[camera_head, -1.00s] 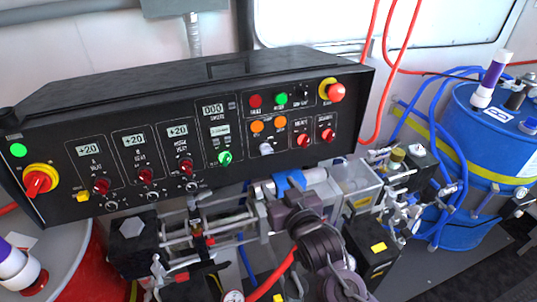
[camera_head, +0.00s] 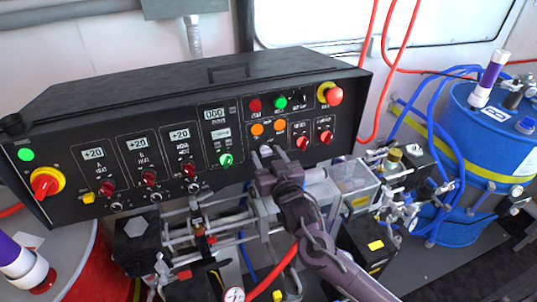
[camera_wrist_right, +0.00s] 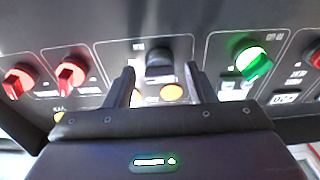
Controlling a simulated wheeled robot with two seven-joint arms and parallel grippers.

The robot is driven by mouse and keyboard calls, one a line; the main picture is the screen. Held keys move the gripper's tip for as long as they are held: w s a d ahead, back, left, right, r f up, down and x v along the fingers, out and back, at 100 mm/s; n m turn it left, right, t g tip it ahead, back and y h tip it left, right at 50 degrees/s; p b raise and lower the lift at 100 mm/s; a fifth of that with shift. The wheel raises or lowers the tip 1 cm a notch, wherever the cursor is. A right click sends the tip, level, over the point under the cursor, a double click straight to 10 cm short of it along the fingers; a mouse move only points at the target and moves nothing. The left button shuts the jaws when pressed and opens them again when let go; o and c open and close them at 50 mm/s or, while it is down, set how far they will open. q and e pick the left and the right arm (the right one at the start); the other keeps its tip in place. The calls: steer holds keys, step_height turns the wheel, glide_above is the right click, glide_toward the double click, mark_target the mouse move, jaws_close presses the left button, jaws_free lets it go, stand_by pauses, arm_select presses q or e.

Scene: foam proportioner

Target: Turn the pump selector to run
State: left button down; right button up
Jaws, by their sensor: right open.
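A black control panel (camera_head: 120,110) stands across the head view. A small pale knob (camera_head: 265,151) sits low on its middle right section, below two orange lamps. In the right wrist view this knob (camera_wrist_right: 160,62) looks dark and lies between my fingers, slightly beyond their tips. Its label is too small to read, so I cannot confirm that it is the pump selector. My right gripper (camera_head: 267,165) is open in front of the knob; in the wrist view its fingers (camera_wrist_right: 161,80) stand apart with nothing held. My left gripper is not in view.
A green knob (camera_head: 225,160) is left of the pale knob; red knobs (camera_head: 302,143) are right. A red emergency button (camera_head: 334,96) is at the panel's right end. Pipes and valves (camera_head: 190,225) crowd below. A blue drum (camera_head: 485,135) stands at the right.

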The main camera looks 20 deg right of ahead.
steer(key=c, duration=1)
steer(key=shift+m, duration=0.5)
steer(key=shift+a+m+g+h+b, duration=0.2)
steer(key=shift+m+h, duration=0.35)
steer(key=shift+m, duration=1.75)
steer(key=shift+d+m+g+h+b, duration=0.1)
steer(key=shift+m+h+b, duration=0.3)
steer(key=shift+m, duration=1.9)
steer(key=shift+h, duration=0.25)
steer(key=o, duration=1)
